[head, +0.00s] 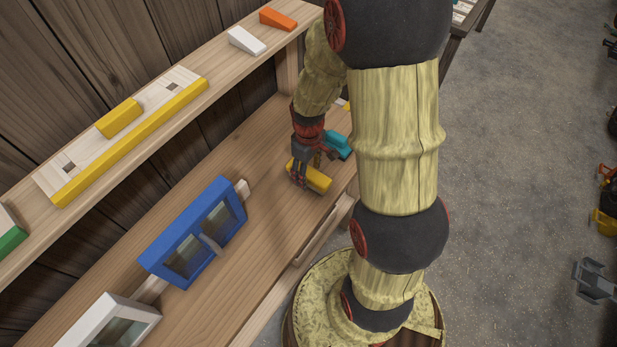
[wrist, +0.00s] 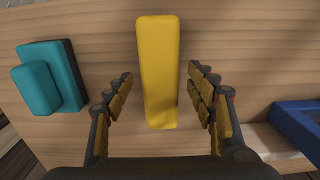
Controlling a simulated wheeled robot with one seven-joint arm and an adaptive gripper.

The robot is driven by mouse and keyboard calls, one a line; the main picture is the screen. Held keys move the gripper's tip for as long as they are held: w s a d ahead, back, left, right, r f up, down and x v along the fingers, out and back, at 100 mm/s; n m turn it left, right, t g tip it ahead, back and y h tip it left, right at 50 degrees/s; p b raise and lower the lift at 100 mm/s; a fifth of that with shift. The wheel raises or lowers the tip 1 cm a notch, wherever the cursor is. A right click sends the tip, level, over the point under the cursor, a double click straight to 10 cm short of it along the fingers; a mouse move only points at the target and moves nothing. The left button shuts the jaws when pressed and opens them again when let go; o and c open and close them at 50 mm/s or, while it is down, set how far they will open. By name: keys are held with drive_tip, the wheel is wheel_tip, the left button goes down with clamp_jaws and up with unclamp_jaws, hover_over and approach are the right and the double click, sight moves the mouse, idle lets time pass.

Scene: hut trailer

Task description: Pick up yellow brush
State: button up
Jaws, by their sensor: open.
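The yellow brush (head: 313,178) lies on the wooden workbench in the head view. In the wrist view the yellow brush (wrist: 158,70) is a long block running away from me, seen from above. My gripper (head: 303,178) is at the brush in the head view, partly covering it. In the wrist view my gripper (wrist: 160,90) is open, with one finger on each side of the brush's near part. Small gaps show between the fingers and the brush, so it is not gripped.
A teal block-like object (wrist: 50,78) lies left of the brush in the wrist view. A blue framed object (head: 198,232) and a white framed one (head: 110,318) stand on the workbench (head: 262,240). An upper shelf (head: 215,85) holds a yellow-edged level-like piece (head: 140,140).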

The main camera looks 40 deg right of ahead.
drive_tip(key=shift+f, duration=0.45)
drive_tip(key=shift+c, duration=0.5)
drive_tip(key=c, duration=1.1)
drive_tip(key=shift+c, duration=0.9)
drive_tip(key=shift+r, duration=0.1)
